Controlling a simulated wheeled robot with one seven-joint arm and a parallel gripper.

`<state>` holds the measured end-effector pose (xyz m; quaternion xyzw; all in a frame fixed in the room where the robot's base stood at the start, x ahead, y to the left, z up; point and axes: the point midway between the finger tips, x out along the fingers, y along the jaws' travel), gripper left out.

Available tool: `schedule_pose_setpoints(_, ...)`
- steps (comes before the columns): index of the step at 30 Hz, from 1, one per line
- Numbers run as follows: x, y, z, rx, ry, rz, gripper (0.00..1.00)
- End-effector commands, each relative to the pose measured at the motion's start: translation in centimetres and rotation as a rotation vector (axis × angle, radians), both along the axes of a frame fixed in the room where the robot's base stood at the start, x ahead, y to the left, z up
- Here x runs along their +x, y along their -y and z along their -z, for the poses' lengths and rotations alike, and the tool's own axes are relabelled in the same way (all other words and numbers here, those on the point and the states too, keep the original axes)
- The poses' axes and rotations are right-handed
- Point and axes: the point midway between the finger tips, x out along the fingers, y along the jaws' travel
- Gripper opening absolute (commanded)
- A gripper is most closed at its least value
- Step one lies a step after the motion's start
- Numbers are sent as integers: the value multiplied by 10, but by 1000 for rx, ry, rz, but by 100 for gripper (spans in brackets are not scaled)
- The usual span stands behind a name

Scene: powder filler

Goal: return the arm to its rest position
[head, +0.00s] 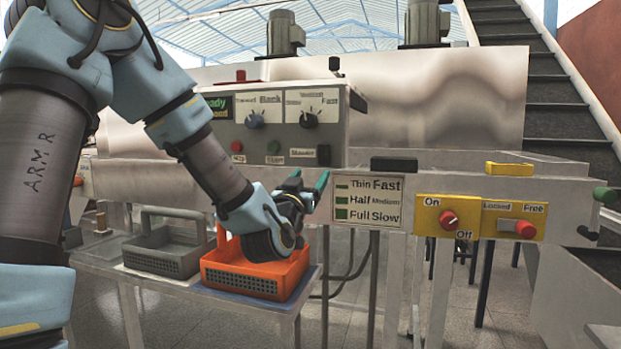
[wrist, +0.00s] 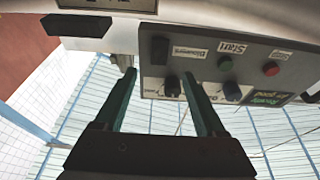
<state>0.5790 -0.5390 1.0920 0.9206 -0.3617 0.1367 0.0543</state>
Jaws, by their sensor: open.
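My arm (head: 215,165) reaches from the left side of the head view down to the middle. My gripper (head: 308,185) has green fingertips that stand apart, with nothing between them. It is in front of the machine, above the orange basket (head: 270,287) and left of the sign with Thin, Half and Full lines. In the wrist view the two dark green fingers of my gripper (wrist: 160,85) are spread, and the grey control box shows beyond them, upside down.
The grey control box (head: 270,145) with knobs and buttons is above my gripper. A grey basket (head: 165,255) stands left of the orange one on a low table (head: 95,262). A yellow panel (head: 480,218) with a red On/Off knob is to the right. Grey floor shows below.

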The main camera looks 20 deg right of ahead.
Motion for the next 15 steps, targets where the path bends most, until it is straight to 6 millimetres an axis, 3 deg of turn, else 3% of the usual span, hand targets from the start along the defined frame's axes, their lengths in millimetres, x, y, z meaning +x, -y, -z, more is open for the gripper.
schedule_pose_setpoints(10, 3, -2, 4, 30, -19, -1, 72)
schedule_pose_setpoints(15, 22, -29, 41, 220, -168, -18, 72)
